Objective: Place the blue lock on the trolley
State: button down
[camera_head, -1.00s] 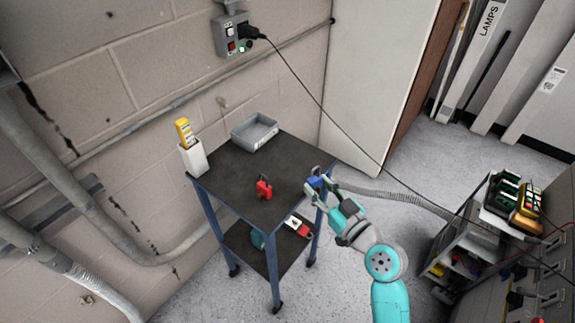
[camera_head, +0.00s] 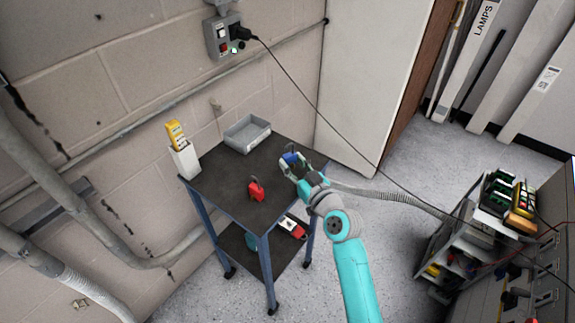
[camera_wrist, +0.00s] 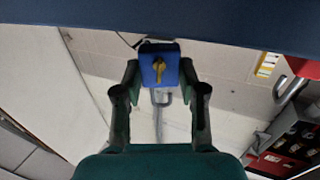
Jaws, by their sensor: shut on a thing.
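The blue lock (camera_head: 290,156) is between the fingers of my gripper (camera_head: 289,162), over the right part of the trolley top (camera_head: 226,190). In the wrist view the blue lock (camera_wrist: 160,64) shows its keyhole face with a yellow key, and its shackle is on the lower side in the picture. My gripper (camera_wrist: 160,72) is shut on its two sides. I cannot tell whether the lock touches the trolley top.
A red lock (camera_head: 256,190) stands on the trolley's front part. A grey tray (camera_head: 247,136) and a white holder with a yellow device (camera_head: 184,158) stand at the back. A black cable (camera_head: 300,87) runs from the wall socket past the trolley's right side.

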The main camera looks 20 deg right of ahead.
aim_at(291, 161)
jog(key=x, duration=0.3)
jog(key=shift+f, duration=1.75)
jog(key=c, duration=0.7)
grip_release()
jog(key=shift+f, duration=0.15)
jog(key=shift+o, duration=0.2)
jog(key=shift+s, duration=0.1)
jog(key=v, duration=1.1)
jog(key=shift+s, duration=0.4)
jog(key=shift+d, duration=0.1)
